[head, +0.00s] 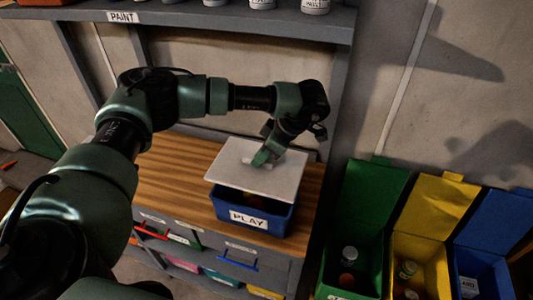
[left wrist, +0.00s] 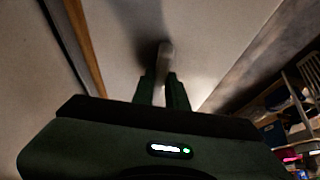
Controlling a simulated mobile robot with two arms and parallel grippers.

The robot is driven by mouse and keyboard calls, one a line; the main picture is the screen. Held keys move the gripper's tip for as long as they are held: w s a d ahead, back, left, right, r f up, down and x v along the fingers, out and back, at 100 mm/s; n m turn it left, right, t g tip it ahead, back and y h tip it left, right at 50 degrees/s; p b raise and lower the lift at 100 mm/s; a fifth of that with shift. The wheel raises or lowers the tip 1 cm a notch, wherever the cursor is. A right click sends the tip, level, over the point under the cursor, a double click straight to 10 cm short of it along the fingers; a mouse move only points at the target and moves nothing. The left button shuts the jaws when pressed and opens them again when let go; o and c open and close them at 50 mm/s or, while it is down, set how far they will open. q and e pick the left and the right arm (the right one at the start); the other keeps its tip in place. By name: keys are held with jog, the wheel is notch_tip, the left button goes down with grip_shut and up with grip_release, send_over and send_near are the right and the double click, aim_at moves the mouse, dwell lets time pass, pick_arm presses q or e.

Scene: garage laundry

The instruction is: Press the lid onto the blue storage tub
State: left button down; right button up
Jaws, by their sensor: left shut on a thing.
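The blue storage tub (head: 279,222), with a white PLAY label, stands on the wooden bench top. The pale flat lid (head: 235,180) is above it, slightly askew, with its left side sticking out past the tub. A dark gap shows between the lid's front edge and the tub's rim, with something brownish inside. My left gripper (head: 263,160) is shut on the lid's small raised handle, near the lid's middle. In the left wrist view its fingers (left wrist: 163,88) close around the pale handle (left wrist: 165,57), and the lid (left wrist: 205,45) fills the middle. The tub's back rim is hidden.
The wooden bench top (head: 187,165) is clear left of the tub, with drawers below. A paint shelf (head: 230,24) hangs above. Green (head: 372,200), yellow (head: 437,205) and blue (head: 497,220) open-lidded bins holding containers stand to the right.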

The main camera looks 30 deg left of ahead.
aim_at(259, 171)
pick_arm(q)
jog(key=shift+b+x, duration=0.4)
jog(key=shift+x, duration=0.65)
jog(key=shift+w+a+f, duration=0.15)
jog(key=shift+f, duration=0.2)
jog(key=shift+d+f+b, duration=0.25)
jog(key=shift+f+b, duration=0.45)
jog(key=shift+f, duration=0.05)
notch_tip(259, 171, down, 2)
jog(key=shift+f+b, duration=0.15)
jog(key=shift+b, duration=0.65)
jog(key=shift+f, duration=0.3)
pick_arm(e)
jog(key=f, duration=0.2)
jog(key=a+f, duration=0.1)
jog(key=shift+a+f, duration=0.1)
jog(key=shift+f, duration=0.3)
pick_arm(q)
jog(key=shift+r, duration=0.1)
pick_arm(e)
jog(key=shift+a, duration=0.15)
